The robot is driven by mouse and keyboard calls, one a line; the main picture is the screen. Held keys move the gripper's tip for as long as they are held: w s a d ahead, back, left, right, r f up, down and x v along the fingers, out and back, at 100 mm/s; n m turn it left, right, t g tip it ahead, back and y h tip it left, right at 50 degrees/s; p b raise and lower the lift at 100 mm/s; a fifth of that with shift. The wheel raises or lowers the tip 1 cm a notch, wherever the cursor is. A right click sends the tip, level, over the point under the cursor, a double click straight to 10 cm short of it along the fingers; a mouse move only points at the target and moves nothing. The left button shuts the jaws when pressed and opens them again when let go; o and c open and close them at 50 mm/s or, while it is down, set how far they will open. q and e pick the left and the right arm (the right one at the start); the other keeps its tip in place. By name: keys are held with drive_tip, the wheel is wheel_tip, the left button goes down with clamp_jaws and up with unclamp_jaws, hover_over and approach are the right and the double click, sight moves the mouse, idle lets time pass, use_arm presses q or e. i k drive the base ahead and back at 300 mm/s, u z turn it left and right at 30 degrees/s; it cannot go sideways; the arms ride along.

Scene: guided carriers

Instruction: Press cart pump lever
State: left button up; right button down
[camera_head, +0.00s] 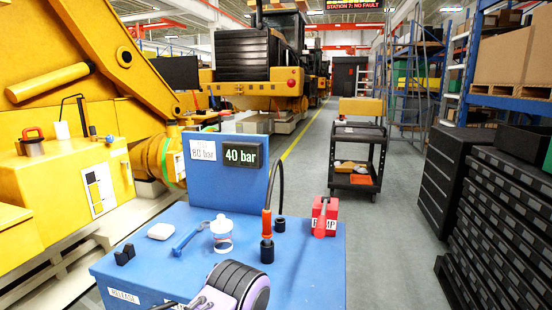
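The blue cart (320,270) stands in front of me, its top filling the lower middle of the view. At its right back corner a red block (331,208) bears a white label, partly covered, that seems to read PUMP. A red lever (320,220) stands up at the front of this block, leaning slightly. A back panel (228,190) carries a display (229,155) reading 40 bar and a label reading 80 bar. A RELEASE label (124,296) is on the cart's front left. No gripper fingers show clearly; nothing is seen touching the lever.
A ribbed black and lilac part (238,287) covers the front middle.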

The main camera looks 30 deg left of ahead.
sight(321, 225)
drive_tip(key=z, duration=0.05)
drive_tip(key=k, duration=0.6)
drive_tip(key=u, duration=1.05)
drive_tip(key=i, duration=0.5)
drive_tip(key=u, duration=1.35)
drive_tip(key=k, duration=0.9)
drive_tip(key=z, duration=0.75)
